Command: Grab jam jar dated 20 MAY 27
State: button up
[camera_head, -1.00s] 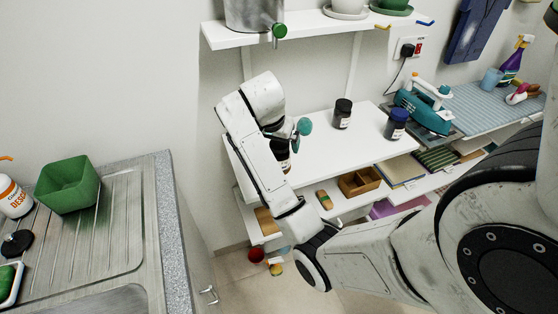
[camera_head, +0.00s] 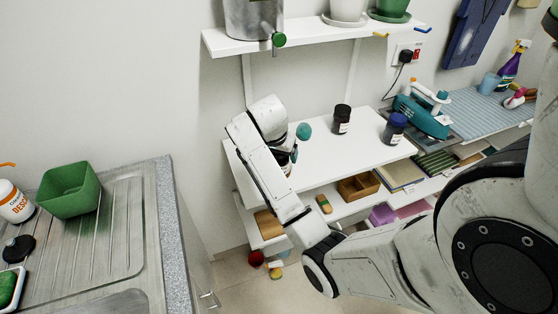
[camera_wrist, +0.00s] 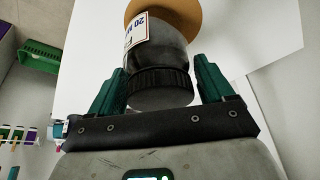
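A dark jar with a ridged black end (camera_wrist: 160,88) stands between my gripper's two green fingers (camera_wrist: 160,80) in the wrist view. Its white label (camera_wrist: 137,30) reads "20 M", with the rest cut off. A tan round surface (camera_wrist: 165,12) shows at its far end. The fingers flank the jar and look slightly apart from it. In the head view, my arm mostly hides this jar and the gripper at the left of the white shelf (camera_head: 330,160). Two other jars stand there, one black-lidded (camera_head: 341,119) and one blue-lidded (camera_head: 394,127); their dates are too small to read.
A teal iron (camera_head: 422,115) stands right of the jars. An upper shelf (camera_head: 310,37) holds a metal container and pots. A sink counter (camera_head: 160,200) is at left. The shelf's middle front is clear.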

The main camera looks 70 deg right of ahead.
jog(key=c, duration=1)
jog(key=shift+r, duration=0.1)
jog(key=shift+c, duration=0.2)
jog(key=shift+r, duration=0.1)
